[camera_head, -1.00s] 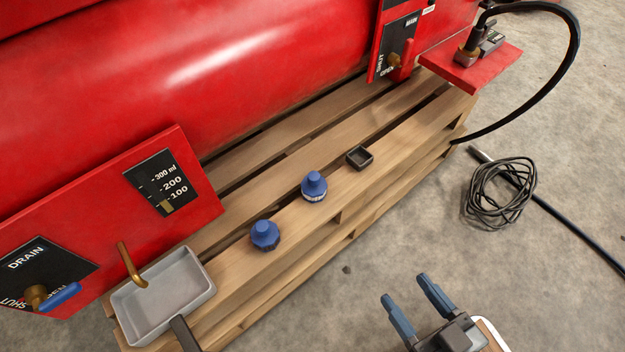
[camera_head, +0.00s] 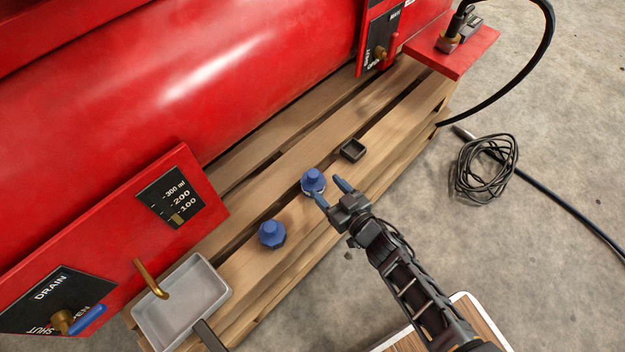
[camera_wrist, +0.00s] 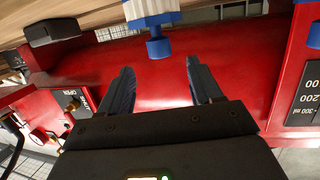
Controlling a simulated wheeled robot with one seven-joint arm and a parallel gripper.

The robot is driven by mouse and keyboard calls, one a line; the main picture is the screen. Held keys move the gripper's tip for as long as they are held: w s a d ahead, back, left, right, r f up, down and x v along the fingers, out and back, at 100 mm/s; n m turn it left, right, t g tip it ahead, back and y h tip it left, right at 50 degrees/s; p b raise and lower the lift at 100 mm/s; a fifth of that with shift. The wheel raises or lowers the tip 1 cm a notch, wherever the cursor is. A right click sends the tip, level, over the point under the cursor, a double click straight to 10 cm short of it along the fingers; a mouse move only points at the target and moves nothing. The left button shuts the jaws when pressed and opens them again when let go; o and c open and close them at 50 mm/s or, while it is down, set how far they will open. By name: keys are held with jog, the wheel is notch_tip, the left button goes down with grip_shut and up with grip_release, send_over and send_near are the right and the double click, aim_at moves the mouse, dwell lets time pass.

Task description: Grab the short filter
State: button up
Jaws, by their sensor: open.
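A blue-capped filter with a white band (camera_head: 313,178) stands upright on the pallet. A second blue filter (camera_head: 271,235) stands to its lower left; it looks lower, with no white band showing. My gripper (camera_head: 331,192) is open and empty, its fingers pointing at the white-banded filter, one fingertip overlapping its near side in the head view. In the wrist view, this filter (camera_wrist: 153,20) hangs inverted at the top, its knob beyond the gap between the fingers (camera_wrist: 160,80). It is not between the fingers.
A small dark open box (camera_head: 352,150) sits right of the filters and shows in the wrist view (camera_wrist: 52,32). A grey drip tray (camera_head: 185,305) lies at the pallet's left end. The red tank (camera_head: 230,80) rises behind. A coiled cable (camera_head: 485,168) lies on the floor.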

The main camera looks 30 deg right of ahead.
aim_at(316, 176)
jog(key=b+x, duration=0.3)
jog(key=x, duration=0.3)
jog(key=shift+w+f, duration=0.1)
jog(key=shift+w, duration=0.55)
jog(key=shift+c, duration=0.4)
grip_shut()
